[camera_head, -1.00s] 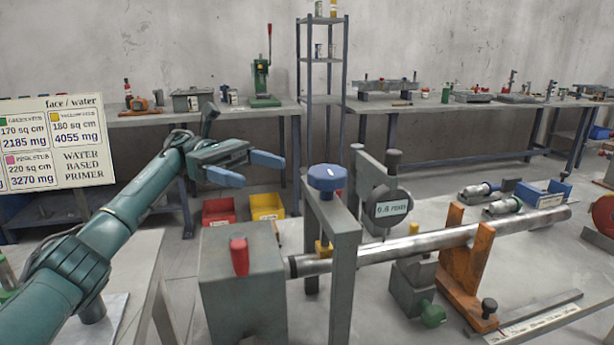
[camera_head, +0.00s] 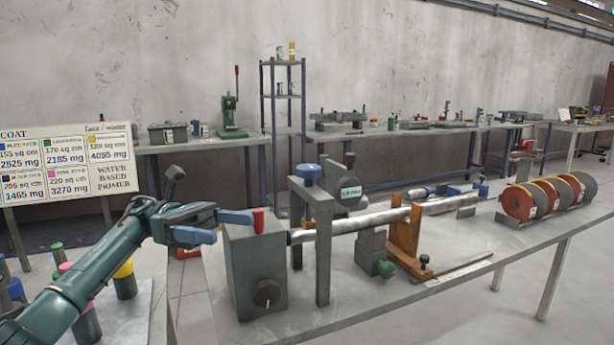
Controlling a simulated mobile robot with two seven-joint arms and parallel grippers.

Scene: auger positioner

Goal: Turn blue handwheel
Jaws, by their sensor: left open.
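The blue handwheel (camera_head: 308,173) sits on top of a grey gantry frame (camera_head: 323,240) that stands over the left end of a long metal shaft (camera_head: 352,224). My left gripper (camera_head: 228,226) is open and empty. In the picture it is to the left of the handwheel and a little lower, in front of or beside the red knob (camera_head: 258,220) on the grey box (camera_head: 262,265); I cannot tell whether it touches the box. The handwheel is clear of the gripper. My right gripper is out of view.
An orange V-support (camera_head: 405,243) holds the shaft.

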